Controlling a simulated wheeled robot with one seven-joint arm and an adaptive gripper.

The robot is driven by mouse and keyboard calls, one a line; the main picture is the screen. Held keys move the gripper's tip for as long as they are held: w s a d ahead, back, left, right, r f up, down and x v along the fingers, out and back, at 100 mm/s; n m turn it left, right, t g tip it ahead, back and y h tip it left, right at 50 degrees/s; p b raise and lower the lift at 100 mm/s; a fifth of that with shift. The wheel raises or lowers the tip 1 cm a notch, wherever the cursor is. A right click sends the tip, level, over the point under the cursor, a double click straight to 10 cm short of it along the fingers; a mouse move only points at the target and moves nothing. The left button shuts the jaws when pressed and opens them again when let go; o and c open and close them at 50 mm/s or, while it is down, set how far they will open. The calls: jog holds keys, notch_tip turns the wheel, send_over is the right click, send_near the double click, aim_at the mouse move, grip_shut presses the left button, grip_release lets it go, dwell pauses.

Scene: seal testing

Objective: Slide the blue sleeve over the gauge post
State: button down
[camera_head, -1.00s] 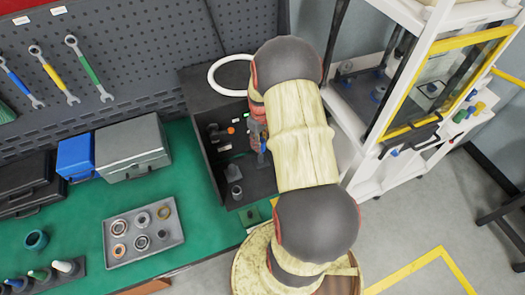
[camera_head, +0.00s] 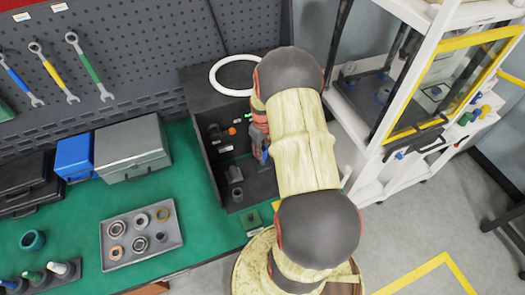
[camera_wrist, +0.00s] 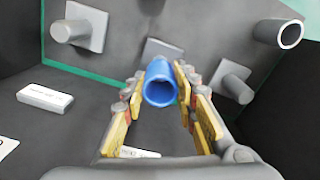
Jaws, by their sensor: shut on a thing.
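My gripper (camera_wrist: 162,100) is shut on the blue sleeve (camera_wrist: 160,84), a short hollow tube held between yellow finger pads with its open end facing the wrist camera. Behind it are grey pegs on square plates: one at upper left (camera_wrist: 75,31) and one at right (camera_wrist: 232,82). Another plate (camera_wrist: 160,48) lies just beyond the sleeve, partly hidden by it. I cannot tell which peg is the gauge post. The sleeve looks apart from the side pegs. In the head view my arm hides most of the gripper inside the dark open box (camera_head: 205,165).
A hollow grey tube (camera_wrist: 288,35) stands at upper right of the wrist view. A white block (camera_wrist: 45,98) lies at left. The box walls are close around the gripper. A tray of rings (camera_head: 112,262) and a grey case (camera_head: 132,150) sit on the green bench left of the box.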

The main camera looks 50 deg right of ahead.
jog(key=shift+f, duration=0.2)
jog(key=shift+f+b, duration=0.6)
jog(key=shift+f, duration=0.15)
jog(key=shift+f, duration=0.15)
jog(key=shift+f+b, duration=0.35)
jog(key=shift+f, duration=0.1)
jog(key=shift+f+b, duration=0.4)
jog(key=shift+f, duration=0.45)
dwell(1.8)
jog(key=c, duration=1.3)
grip_release()
jog(key=shift+r, duration=0.1)
